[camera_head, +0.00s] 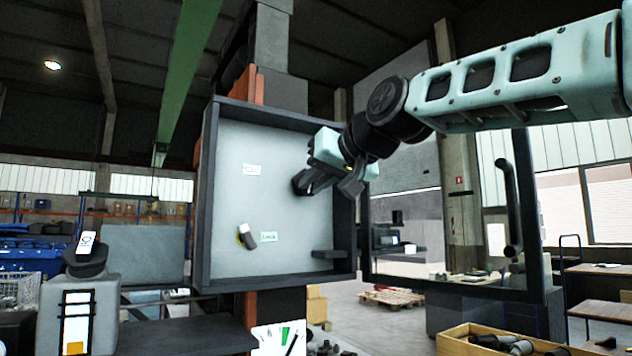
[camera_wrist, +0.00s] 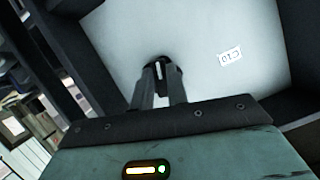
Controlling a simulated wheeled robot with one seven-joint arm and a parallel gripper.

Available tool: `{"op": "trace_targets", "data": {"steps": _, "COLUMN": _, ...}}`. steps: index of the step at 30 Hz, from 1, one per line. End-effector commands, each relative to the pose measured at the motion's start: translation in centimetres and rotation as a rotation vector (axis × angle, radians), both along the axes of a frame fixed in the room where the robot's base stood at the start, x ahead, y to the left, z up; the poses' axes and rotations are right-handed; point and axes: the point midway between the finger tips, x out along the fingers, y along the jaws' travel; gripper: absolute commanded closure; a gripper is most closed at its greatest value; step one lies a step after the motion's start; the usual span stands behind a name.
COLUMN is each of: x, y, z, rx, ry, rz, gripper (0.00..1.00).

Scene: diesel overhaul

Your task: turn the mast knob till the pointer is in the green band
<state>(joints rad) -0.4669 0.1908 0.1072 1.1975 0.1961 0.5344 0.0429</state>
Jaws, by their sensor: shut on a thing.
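My gripper (camera_head: 314,182) is at the pale back panel of an open grey cabinet (camera_head: 208,200) on the mast. In the wrist view its two dark fingers (camera_wrist: 160,85) are shut on a small dark knob (camera_wrist: 158,66) with a white line on it. A white card (camera_head: 278,340) with green and black marks shows at the bottom edge. I cannot tell whether a dark slanted mark on it is the pointer, or where it stands against the green.
A wooden crate of parts (camera_head: 478,340) is at the lower right. The cabinet's raised walls surround my gripper.

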Motion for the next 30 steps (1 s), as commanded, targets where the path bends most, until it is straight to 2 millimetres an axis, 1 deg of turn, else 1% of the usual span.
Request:
{"op": "trace_targets", "data": {"steps": 3, "x": 0.10, "y": -0.15, "z": -0.41, "rx": 0.108, "ry": 0.074, "rz": -0.002, "gripper": 1.00}}
{"op": "trace_targets", "data": {"steps": 7, "x": 0.03, "y": -0.07, "z": -0.32, "rx": 0.234, "ry": 0.156, "rz": -0.001, "gripper": 1.00}}
{"op": "trace_targets", "data": {"steps": 9, "x": 0.01, "y": -0.05, "z": -0.16, "rx": 0.265, "ry": 0.178, "rz": 0.000, "gripper": 1.00}}
{"op": "trace_targets", "data": {"steps": 18, "x": 0.00, "y": -0.02, "z": -0.18, "rx": 0.286, "ry": 0.194, "rz": 0.000, "gripper": 1.00}}
{"op": "trace_targets", "data": {"steps": 20, "x": 0.03, "y": -0.03, "z": -0.44, "rx": 0.335, "ry": 0.227, "rz": 0.001, "gripper": 1.00}}
{"op": "trace_targets", "data": {"steps": 22, "x": 0.09, "y": -0.10, "z": -0.61, "rx": 0.420, "ry": 0.282, "rz": -0.001, "gripper": 1.00}}
{"op": "trace_targets", "data": {"steps": 25, "x": 0.04, "y": -0.03, "z": -0.49, "rx": 0.521, "ry": 0.351, "rz": 0.001, "gripper": 1.00}}
{"op": "trace_targets", "data": {"steps": 27, "x": -0.01, "y": 0.01, "z": -0.22, "rx": 0.554, "ry": 0.374, "rz": 0.001, "gripper": 1.00}}
{"op": "trace_targets", "data": {"steps": 30, "x": -0.03, "y": 0.04, "z": -0.03, "rx": 0.558, "ry": 0.378, "rz": 0.001, "gripper": 1.00}}
